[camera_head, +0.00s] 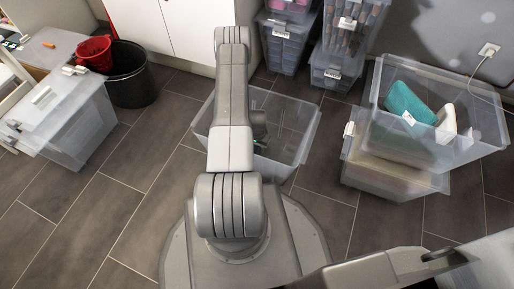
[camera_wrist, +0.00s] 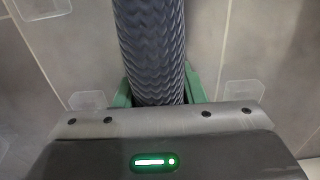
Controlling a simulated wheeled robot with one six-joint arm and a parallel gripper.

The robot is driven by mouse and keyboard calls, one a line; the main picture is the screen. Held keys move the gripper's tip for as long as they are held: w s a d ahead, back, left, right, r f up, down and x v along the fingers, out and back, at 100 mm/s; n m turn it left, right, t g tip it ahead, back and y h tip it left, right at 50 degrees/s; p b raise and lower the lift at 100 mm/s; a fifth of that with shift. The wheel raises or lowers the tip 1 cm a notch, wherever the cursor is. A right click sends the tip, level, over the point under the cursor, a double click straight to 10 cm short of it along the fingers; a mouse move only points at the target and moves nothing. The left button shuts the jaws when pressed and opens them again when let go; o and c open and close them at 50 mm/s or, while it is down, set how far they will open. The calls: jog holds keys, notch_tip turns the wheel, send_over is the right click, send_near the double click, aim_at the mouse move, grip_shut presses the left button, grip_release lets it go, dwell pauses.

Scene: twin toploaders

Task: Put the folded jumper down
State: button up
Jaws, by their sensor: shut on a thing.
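The folded jumper (camera_wrist: 150,45) is a dark blue-grey ribbed knit roll in the wrist view, running from the top edge down to my gripper. My gripper (camera_wrist: 158,90) has green fingers on both sides of it and is shut on it. Grey tiled floor shows behind the jumper. In the head view my arm hides the jumper and most of the gripper. The arm reaches over a clear open bin (camera_head: 305,122) on the floor. I cannot tell how high the jumper is above the surface.
Clear stacked bins (camera_head: 402,165) with teal and white things stand at the right. Closed clear boxes (camera_head: 285,48) stand at the back. A black bucket (camera_head: 133,88), a red basket (camera_head: 94,52) and a lidded clear box (camera_head: 75,125) are at the left. Floor at front left is free.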

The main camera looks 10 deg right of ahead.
jog(key=o, duration=1.2)
jog(key=shift+r, duration=0.1)
notch_tip(320, 180, up, 12)
jog(key=p, duration=0.4)
jog(key=shift+p, duration=0.3)
